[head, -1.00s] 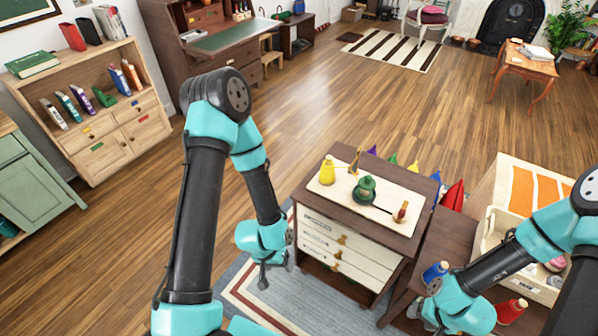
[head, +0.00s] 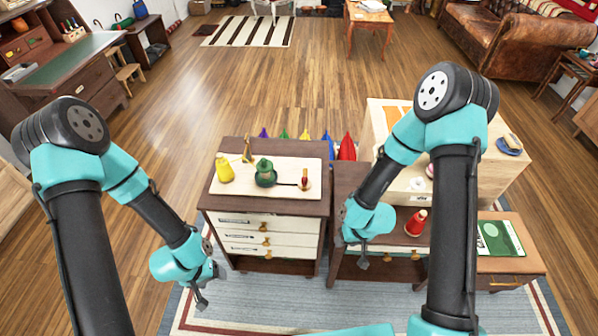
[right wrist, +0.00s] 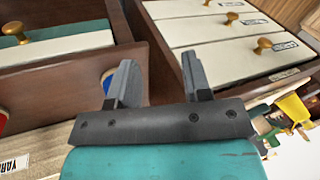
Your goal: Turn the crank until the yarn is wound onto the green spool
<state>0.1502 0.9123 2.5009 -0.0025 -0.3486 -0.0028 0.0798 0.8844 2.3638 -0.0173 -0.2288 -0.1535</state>
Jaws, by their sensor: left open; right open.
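A winding rig on a pale board (head: 285,190) sits on top of a dark wooden drawer cabinet (head: 213,205) in the head view. The green spool (head: 265,173) stands in the middle of the board. A yellow yarn cone (head: 225,169) is on its left, and the crank with a red knob (head: 304,180) is on its right. My left gripper (head: 203,299) hangs open and empty, low in front of the cabinet's left side. My right gripper (head: 362,260) is low in front of the side table. In the right wrist view it is open and empty (right wrist: 157,68), with drawer fronts beyond.
A red cone (head: 416,222) stands on the side table (head: 350,185) right of the cabinet, partly hidden by my right arm. A pale crate (head: 480,175) is further right. Several coloured cones (head: 328,141) show behind the cabinet. The wooden floor behind is open.

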